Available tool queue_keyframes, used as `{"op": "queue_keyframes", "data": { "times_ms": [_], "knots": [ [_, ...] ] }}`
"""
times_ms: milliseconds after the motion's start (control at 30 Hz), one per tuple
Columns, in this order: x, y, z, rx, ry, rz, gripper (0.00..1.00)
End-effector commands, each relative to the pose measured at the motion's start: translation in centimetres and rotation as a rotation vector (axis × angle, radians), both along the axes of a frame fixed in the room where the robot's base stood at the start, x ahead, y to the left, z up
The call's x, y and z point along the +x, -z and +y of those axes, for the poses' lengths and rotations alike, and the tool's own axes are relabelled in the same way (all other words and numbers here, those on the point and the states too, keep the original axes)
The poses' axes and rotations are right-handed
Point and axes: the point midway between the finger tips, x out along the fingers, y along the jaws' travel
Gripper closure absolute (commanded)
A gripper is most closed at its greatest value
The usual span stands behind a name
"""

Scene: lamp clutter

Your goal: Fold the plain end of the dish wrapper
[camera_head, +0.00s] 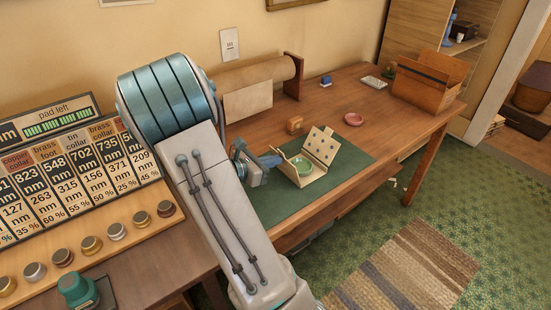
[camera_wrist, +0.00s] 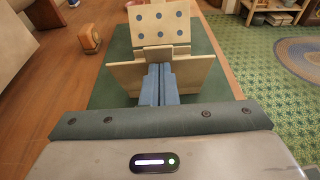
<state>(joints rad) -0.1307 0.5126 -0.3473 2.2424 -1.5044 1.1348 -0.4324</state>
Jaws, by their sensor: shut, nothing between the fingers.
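The dish wrapper (camera_head: 296,177) is a cream sheet standing partly open on a green mat (camera_head: 345,160). A green dish (camera_head: 303,166) sits inside it. Its dotted end (camera_head: 321,146) stands up, leaning back, on the far side; it shows at the top of the wrist view (camera_wrist: 160,24). Plain panels (camera_wrist: 194,72) stand raised nearer my gripper. My gripper (camera_head: 275,160) has blue fingers pressed together, empty, at the wrapper's near left side. In the wrist view the fingers (camera_wrist: 159,70) overlap the plain panels; contact cannot be told. The dish is hidden there.
A small wooden block-like item (camera_head: 295,125) and a pink dish (camera_head: 354,119) stand behind the mat. A paper roll (camera_head: 250,75) on a stand is at the back. A wooden box (camera_head: 427,82) stands at the table's right end. A knobbed display panel (camera_head: 70,175) is at left.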

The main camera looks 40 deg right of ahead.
Motion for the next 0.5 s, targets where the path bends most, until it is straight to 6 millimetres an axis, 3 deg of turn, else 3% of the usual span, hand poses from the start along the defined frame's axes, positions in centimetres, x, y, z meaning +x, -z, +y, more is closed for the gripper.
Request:
{"op": "queue_keyframes", "data": {
  "times_ms": [500],
  "knots": [
    [-0.09,-0.35,-0.87,0.000,0.002,0.000,1.00]
  ]
}}
